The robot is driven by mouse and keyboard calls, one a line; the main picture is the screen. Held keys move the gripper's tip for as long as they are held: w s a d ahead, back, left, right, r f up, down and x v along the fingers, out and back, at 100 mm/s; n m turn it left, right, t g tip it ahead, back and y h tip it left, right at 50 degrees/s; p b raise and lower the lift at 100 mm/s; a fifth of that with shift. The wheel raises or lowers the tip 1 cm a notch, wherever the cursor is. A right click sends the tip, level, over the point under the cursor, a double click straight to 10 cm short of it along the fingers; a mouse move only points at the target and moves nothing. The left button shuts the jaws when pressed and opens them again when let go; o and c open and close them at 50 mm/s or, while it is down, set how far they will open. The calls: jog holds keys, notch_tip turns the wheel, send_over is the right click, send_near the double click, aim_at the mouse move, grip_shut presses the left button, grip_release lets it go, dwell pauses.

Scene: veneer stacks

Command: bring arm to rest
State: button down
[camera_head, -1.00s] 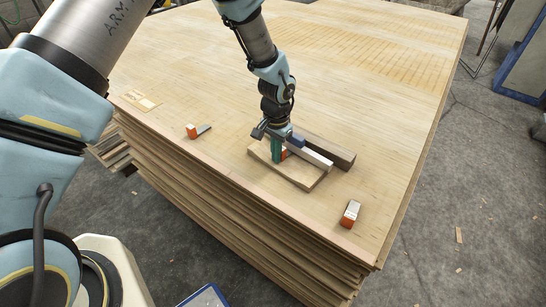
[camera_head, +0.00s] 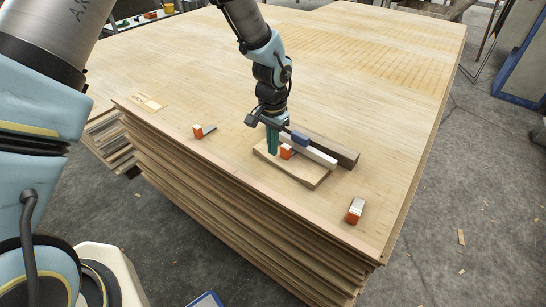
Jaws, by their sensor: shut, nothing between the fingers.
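My gripper (camera_head: 272,141) hangs from my arm just above the left part of a small wooden board on the veneer stack. Its green fingers are shut with nothing between them. The board (camera_head: 307,178) lies flat near the stack's front edge. An orange block (camera_head: 287,152) sits on the board just right of the fingers, apart from them. A white bar (camera_head: 320,157) and a dark brown bar (camera_head: 345,157) lie behind it, with a blue block (camera_head: 299,138) at the white bar.
The veneer stack (camera_head: 365,60) has a wide clear top behind the board. An orange-and-grey piece (camera_head: 198,132) lies to the left and an orange-and-white block (camera_head: 355,210) near the right front edge. A thin wooden piece (camera_head: 146,103) lies at the left edge.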

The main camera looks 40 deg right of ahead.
jog(key=shift+r, duration=2.35)
jog(key=shift+a, duration=0.1)
jog(key=w+a+r+n+p, duration=0.1)
jog(key=w+a+r+n, duration=0.4)
jog(key=a, duration=0.7)
jog(key=w+a+r+n, duration=0.2)
jog(key=w+a+r, duration=0.4)
jog(key=a, duration=0.5)
jog(key=s+a+r+n, duration=0.1)
jog(key=a+n, duration=0.3)
jog(key=a, duration=0.6)
jog(key=s+a+r+n+t+p, duration=0.1)
jog(key=s+a+r+n, duration=0.1)
jog(key=a, duration=0.9)
jog(key=shift+s+r+n+t, duration=0.2)
jog(key=shift+r+n+t, duration=0.15)
jog(key=shift+n, duration=0.55)
